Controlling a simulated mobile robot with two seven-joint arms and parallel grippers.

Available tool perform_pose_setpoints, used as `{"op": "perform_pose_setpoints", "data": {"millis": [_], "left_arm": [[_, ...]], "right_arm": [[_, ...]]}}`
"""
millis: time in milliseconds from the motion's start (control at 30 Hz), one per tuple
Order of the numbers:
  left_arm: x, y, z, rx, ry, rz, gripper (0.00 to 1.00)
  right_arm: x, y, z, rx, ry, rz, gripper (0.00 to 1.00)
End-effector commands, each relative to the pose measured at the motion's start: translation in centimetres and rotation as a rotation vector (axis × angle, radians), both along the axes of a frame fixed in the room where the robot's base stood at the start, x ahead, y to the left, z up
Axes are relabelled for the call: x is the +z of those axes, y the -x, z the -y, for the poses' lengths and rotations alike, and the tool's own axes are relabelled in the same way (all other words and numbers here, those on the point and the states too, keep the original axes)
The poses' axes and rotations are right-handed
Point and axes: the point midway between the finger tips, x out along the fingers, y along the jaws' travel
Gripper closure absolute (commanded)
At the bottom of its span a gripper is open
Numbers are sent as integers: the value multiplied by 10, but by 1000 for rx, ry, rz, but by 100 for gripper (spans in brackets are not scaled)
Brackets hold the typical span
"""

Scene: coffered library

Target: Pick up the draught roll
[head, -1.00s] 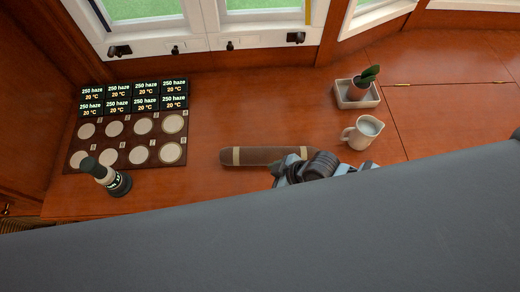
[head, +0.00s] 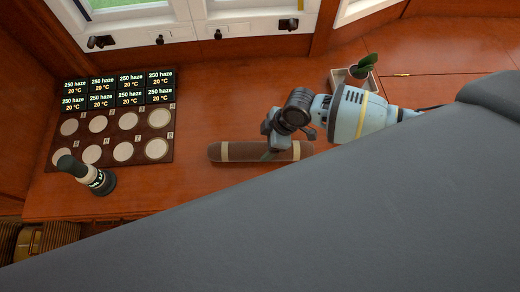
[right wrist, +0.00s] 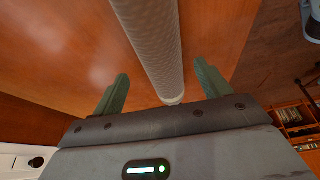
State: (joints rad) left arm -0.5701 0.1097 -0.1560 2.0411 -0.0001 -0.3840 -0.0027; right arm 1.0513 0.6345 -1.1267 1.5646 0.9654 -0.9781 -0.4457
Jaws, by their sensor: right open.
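The draught roll (head: 240,152) is a long brown cylinder with pale bands near its ends. It lies on the reddish wooden top, left to right in the head view. My right gripper (head: 286,145) is over the right half of the roll, its arm coming in from the right. In the right wrist view the roll (right wrist: 155,42) runs between the two green fingers of the open gripper (right wrist: 160,72), with a gap visible on each side. Part of the roll's right half is hidden behind the gripper in the head view. My left gripper is not in view.
A dark board (head: 111,141) with pale discs and small display tiles lies to the left. A potted plant (head: 361,68) in a pale tray is behind my right arm. The wood between board and roll is clear.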

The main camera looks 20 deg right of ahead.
Motion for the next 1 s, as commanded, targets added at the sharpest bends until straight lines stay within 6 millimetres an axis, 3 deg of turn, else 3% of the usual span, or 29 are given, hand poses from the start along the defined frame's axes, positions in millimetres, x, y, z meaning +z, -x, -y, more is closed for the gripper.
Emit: {"op": "perform_pose_setpoints", "data": {"millis": [267, 633, 933, 1000], "left_arm": [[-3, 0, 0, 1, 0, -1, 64], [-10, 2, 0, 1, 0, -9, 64], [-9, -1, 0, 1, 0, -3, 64], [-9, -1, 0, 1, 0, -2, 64]], "right_arm": [[-13, -2, -5, 0, -1, 1, 24], [-55, -6, -22, -1, 0, 1, 24], [-58, -6, -24, -1, 0, 2, 24], [-58, -6, -23, -1, 0, 2, 31]]}}
